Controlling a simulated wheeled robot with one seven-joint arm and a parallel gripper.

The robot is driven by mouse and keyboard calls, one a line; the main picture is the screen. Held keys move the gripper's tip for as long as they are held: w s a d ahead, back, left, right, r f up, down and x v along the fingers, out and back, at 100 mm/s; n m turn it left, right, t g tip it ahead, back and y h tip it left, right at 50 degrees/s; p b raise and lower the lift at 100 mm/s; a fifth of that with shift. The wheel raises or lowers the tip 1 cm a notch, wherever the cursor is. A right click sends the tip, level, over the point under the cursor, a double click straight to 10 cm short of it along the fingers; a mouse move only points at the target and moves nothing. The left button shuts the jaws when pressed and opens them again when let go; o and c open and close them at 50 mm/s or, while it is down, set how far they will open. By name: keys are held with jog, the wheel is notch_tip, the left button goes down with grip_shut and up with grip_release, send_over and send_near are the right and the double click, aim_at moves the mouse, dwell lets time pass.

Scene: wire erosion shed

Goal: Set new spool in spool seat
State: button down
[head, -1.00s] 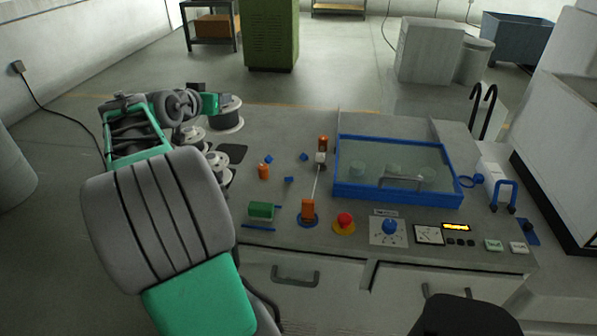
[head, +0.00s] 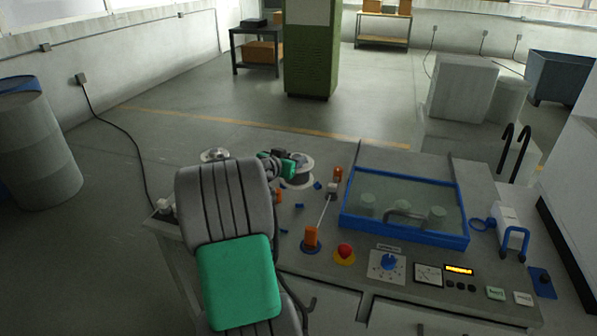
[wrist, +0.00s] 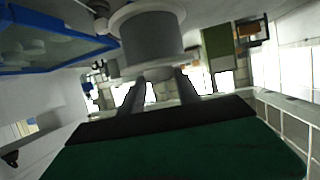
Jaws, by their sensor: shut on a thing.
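A white-flanged spool with a grey winding (head: 298,172) is at the far side of the bench, left of the blue-framed tank. My gripper (head: 284,164) is shut on it. In the wrist view the spool (wrist: 152,38) fills the top middle, and my two fingers (wrist: 158,88) reach to a narrow part at its end. I cannot tell how high it is above the bench. Another pale round part (head: 214,154), perhaps a spool, shows behind my arm. I cannot make out the spool seat; my arm hides much of the bench's left side.
The blue-framed tank (head: 452,238) with a clear lid stands right of the spool. An orange-handled lever (head: 311,237), a red button (head: 344,252) and a blue knob (head: 388,262) are along the front. A green cabinet (head: 309,60) stands behind the bench.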

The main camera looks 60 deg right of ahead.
jog(key=d+f, duration=0.2)
jog(key=f, duration=0.1)
jog(key=d+f+p, duration=0.1)
jog(key=d, duration=0.1)
jog(key=shift+w+f, duration=0.25)
jog(key=shift+w, duration=0.1)
jog(key=f+p, duration=0.2)
jog(key=f, duration=0.1)
jog(key=shift+d+f, duration=0.15)
jog(key=shift+d, duration=0.05)
jog(key=shift+f+b, duration=0.35)
jog(key=shift+b, duration=0.05)
jog(key=c, duration=0.9)
grip_release()
jog(key=shift+a+f, duration=0.1)
jog(key=shift+a, duration=0.05)
jog(key=shift+o, duration=0.2)
